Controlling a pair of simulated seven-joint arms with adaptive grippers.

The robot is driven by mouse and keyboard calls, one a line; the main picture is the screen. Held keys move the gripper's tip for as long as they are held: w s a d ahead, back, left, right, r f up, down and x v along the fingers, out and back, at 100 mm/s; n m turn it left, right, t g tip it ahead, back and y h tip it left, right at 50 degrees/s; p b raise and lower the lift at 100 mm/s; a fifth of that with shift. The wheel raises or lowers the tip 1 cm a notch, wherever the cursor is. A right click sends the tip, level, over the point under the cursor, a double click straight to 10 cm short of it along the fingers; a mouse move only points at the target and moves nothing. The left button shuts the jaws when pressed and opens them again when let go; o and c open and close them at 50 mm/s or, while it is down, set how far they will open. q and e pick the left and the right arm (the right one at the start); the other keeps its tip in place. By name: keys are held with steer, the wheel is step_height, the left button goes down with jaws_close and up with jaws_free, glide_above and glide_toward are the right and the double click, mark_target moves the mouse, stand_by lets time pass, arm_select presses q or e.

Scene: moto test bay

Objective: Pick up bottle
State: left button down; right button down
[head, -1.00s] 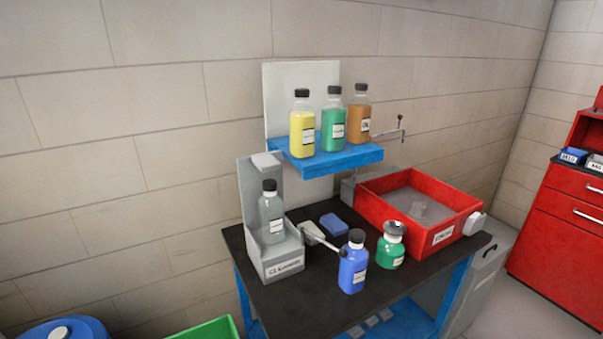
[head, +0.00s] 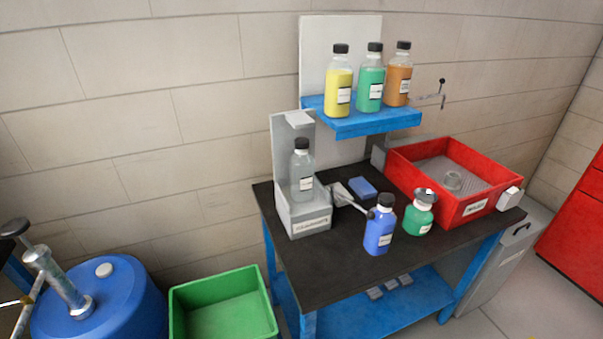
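Several bottles with dark caps are in the head view. A yellow bottle (head: 338,91), a green bottle (head: 370,88) and an orange-brown bottle (head: 398,84) stand upright on the blue shelf (head: 365,122). A clear grey bottle (head: 302,172) stands in the grey holder (head: 308,220) at the left of the black table (head: 337,265). A blue bottle (head: 379,232) stands upright near the table's front edge. A short round green bottle (head: 419,215) with a funnel-like top is right beside it. Neither of my grippers is in view.
A red bin (head: 438,199) with a clear item inside stands at the table's right. A blue block (head: 363,188) lies behind the blue bottle. A green crate (head: 222,292) and a blue drum (head: 113,300) with a pump stand on the left. A red cabinet (head: 577,218) is far right.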

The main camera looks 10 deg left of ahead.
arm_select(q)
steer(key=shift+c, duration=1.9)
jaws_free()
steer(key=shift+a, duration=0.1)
